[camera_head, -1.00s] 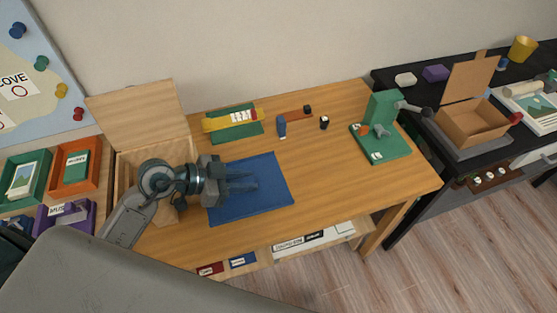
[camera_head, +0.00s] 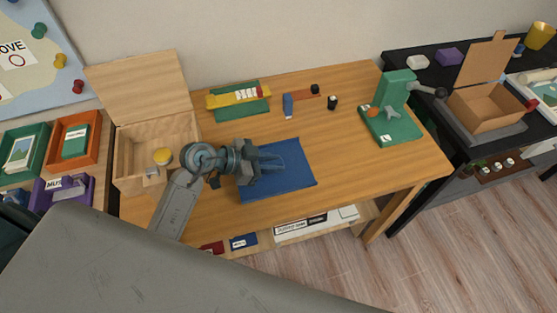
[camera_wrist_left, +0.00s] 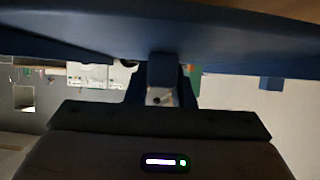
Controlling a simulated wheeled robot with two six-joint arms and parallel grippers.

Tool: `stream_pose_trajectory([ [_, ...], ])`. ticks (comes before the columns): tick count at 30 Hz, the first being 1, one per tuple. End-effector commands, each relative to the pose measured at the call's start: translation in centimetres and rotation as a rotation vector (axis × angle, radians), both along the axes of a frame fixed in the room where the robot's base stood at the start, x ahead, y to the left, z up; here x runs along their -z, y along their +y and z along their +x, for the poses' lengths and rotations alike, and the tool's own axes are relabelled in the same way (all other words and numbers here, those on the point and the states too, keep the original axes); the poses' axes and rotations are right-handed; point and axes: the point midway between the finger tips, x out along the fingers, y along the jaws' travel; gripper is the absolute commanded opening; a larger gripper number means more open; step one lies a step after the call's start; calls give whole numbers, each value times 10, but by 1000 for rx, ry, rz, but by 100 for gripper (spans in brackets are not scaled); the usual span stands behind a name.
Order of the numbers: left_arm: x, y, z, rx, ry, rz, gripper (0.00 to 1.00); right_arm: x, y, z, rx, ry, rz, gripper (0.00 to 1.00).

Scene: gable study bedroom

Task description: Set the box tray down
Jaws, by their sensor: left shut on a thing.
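The box tray appears to be the flat blue rectangle (camera_head: 292,182) over the front middle of the wooden table. My left gripper (camera_head: 270,165) lies over its upper left part and is shut on it. In the left wrist view, the blue tray (camera_wrist_left: 160,35) spans the top, and a blue tab reaches down from it to the gripper. The head view does not show clearly whether the tray touches the tabletop or hangs just above it. The fingertips are hard to make out against the blue. My right gripper is not in view.
An open wooden box (camera_head: 125,160) with a yellow-topped item (camera_head: 162,156) inside stands left. A green mat with a yellow strip (camera_head: 228,101), small bottles and a green press (camera_head: 392,88) stand behind and right. The table's right front (camera_head: 370,175) is clear.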

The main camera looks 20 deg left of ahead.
Motion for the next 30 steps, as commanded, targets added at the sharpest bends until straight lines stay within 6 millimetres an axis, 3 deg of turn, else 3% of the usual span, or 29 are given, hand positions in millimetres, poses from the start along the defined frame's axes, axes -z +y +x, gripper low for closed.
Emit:
stream_pose_trajectory([
  [3, 1, -5, 21, 0, -1, -2, 0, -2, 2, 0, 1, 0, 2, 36],
  [6, 2, -7, 30, 0, -1, -1, 0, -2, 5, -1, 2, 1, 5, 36],
  [17, 38, -8, 31, 1, 2, -2, 0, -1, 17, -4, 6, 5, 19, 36],
  [27, 40, -8, 31, 1, 0, 0, 0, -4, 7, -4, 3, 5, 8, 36],
  [28, 40, -8, 31, 0, -1, 0, 28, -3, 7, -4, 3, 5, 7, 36],
  [30, 40, -8, 31, 0, -1, 0, 41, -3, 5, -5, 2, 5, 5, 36],
])
